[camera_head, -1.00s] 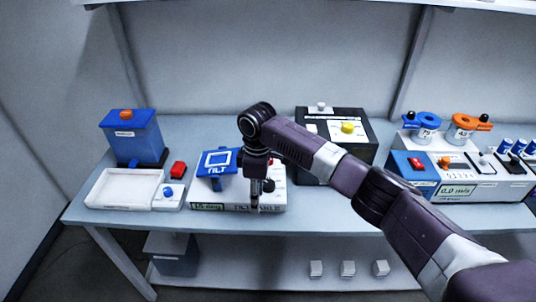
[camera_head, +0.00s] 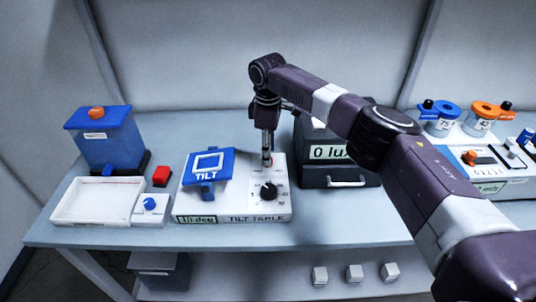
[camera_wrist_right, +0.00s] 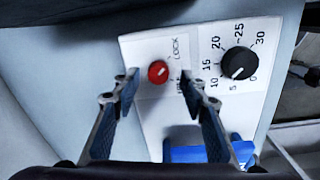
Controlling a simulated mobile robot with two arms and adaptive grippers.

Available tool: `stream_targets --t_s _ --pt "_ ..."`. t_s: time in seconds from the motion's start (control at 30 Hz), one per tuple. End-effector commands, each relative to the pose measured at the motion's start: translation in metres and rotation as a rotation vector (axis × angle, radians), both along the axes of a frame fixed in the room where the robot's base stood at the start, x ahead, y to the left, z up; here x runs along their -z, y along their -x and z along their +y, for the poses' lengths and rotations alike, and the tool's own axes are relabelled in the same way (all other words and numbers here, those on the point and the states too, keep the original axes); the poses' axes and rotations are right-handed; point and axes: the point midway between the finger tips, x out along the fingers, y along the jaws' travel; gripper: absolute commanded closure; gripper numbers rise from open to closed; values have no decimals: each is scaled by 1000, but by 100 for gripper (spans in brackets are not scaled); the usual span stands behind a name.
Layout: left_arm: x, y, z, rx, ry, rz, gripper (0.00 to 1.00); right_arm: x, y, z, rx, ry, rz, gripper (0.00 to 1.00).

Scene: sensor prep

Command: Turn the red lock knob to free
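The red lock knob (camera_wrist_right: 158,72) is a small round knob on the white face of the tilt table (camera_head: 235,211). In the right wrist view, the word LOCK stands beside it; a second label is partly hidden by a fingertip. My right gripper (camera_wrist_right: 160,90) is open, pointing down, its fingertips on either side of the knob's near edge. I cannot tell whether they touch it. In the head view, the right gripper (camera_head: 267,152) is over the back right of the tilt table and mostly hides the knob. My left gripper is not in view.
A black dial (camera_head: 269,190) with a degree scale sits close to the red knob. A blue tilt plate (camera_head: 208,168) is on the left, and a dark box (camera_head: 338,175) stands to the right. A white tray (camera_head: 92,200) and blue bin (camera_head: 105,145) are further left.

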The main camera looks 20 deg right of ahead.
Motion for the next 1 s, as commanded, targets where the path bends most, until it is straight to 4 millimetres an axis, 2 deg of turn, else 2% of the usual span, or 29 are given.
stream_targets --t_s 0.1,0.2,0.37,0.5,0.87,1.0 --pt "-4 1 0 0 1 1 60 14 0 0 0 0 1 60" --pt "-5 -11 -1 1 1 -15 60 22 -1 0 -1 0 1 60" --pt "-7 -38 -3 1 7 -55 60 26 -1 0 -1 0 -1 60" --pt "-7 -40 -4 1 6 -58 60 26 -1 0 -1 0 -1 60" --pt "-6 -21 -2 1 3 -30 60 26 -1 0 -1 0 -1 99" --pt "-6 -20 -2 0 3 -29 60 25 -1 0 1 0 -1 100"
